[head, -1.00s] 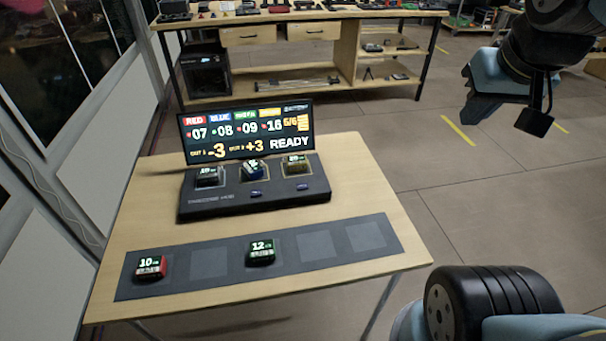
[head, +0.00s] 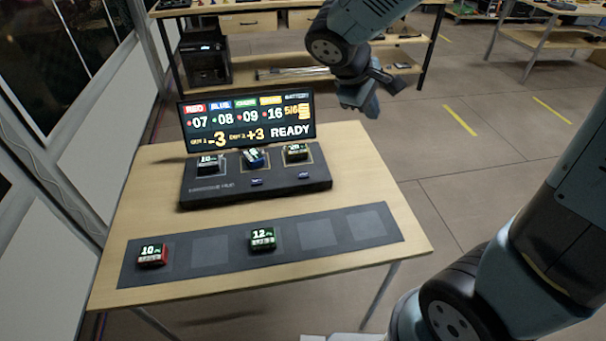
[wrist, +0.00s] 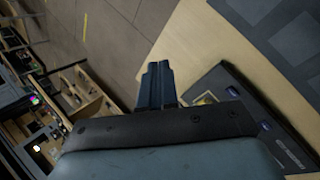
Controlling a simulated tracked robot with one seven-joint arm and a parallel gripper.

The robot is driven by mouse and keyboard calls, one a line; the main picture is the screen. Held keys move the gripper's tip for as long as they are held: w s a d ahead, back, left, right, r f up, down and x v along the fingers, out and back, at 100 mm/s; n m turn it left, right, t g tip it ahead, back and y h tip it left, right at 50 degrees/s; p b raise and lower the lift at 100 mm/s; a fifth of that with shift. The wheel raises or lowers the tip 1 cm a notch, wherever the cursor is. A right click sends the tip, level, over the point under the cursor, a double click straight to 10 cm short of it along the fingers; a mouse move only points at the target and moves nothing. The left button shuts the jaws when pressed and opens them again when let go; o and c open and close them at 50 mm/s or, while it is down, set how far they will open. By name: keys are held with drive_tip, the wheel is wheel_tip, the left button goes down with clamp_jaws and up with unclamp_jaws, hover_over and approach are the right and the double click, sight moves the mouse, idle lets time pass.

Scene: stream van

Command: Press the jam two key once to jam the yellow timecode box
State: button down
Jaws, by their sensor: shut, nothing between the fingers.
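The dark timecode hub (head: 225,190) stands on the wooden table and holds three small boxes. The yellow box (head: 297,152) sits in its right slot and a blue one (head: 254,157) in the middle. Two small blue keys are on the hub's front, a left key (head: 257,182) and a right key (head: 304,175); any labels are too small to read. Both keys show in the wrist view, the right key (wrist: 232,91) nearer the fingers. My gripper (head: 371,108) is shut and empty, in the air right of the screen and beyond the hub's right end.
The screen (head: 246,124) behind the hub reads READY. A dark mat (head: 210,250) in front carries a red box (head: 152,255) and a green box (head: 262,238). A workbench (head: 240,88) stands behind the table.

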sight(301, 176)
drive_tip(key=w+a+f+n+t, duration=0.1)
drive_tip(key=a+f+n, duration=0.2)
drive_tip(key=a+f, duration=0.2)
drive_tip(key=w+a+f+n+t, duration=0.1)
drive_tip(key=a+f+n, duration=0.3)
drive_tip(key=a, duration=0.6)
drive_tip(key=shift+f+n+t+h, duration=0.35)
drive_tip(key=shift+f+t, duration=0.25)
drive_tip(key=shift+f, duration=0.2)
drive_tip(key=shift+f, duration=4.4)
drive_tip(key=shift+f, duration=0.35)
drive_tip(key=shift+f, duration=0.4)
drive_tip(key=shift+r, duration=0.85)
